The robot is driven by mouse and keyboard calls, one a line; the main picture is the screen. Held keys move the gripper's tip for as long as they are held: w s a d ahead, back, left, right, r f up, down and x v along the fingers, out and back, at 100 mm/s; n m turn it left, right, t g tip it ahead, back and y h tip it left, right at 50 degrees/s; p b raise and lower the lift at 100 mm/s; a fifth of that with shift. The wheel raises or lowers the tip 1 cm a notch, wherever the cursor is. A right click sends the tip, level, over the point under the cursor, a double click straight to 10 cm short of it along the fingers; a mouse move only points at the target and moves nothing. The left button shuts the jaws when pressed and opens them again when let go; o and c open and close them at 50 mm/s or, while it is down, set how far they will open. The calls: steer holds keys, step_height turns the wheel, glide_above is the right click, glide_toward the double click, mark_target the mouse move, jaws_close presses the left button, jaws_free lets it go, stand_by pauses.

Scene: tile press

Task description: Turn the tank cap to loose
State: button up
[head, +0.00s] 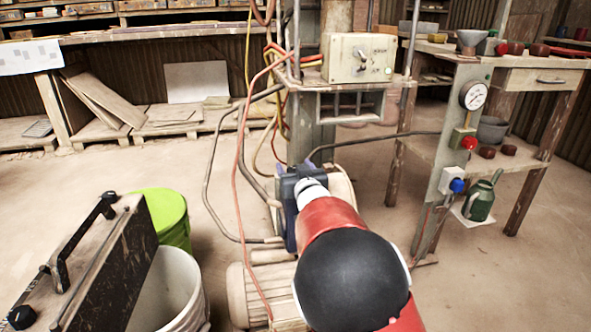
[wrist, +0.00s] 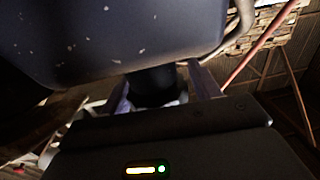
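In the wrist view, a large dark blue-grey body (wrist: 110,35) with pale specks fills the top; it looks like the tank. A short dark cylinder below it, apparently the tank cap (wrist: 152,80), lies between the two fingers of my gripper (wrist: 160,82). The fingers stand apart on either side of the cap. A narrow gap shows on the right; contact on the left is unclear in the shadow. In the head view my red and white arm reaches toward the machine and hides the cap. No mark for the cap's setting is readable.
A white bucket (head: 180,290) and a green bucket (head: 165,215) stand at lower left. A bench with a gauge (head: 473,95) and a green can (head: 480,200) is right. Floor between is open.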

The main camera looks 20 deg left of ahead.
steer(key=shift+o, duration=0.5)
steer(key=shift+d, duration=0.1)
steer(key=v, duration=0.7)
steer(key=shift+s+d, duration=0.2)
steer(key=shift+s, duration=0.1)
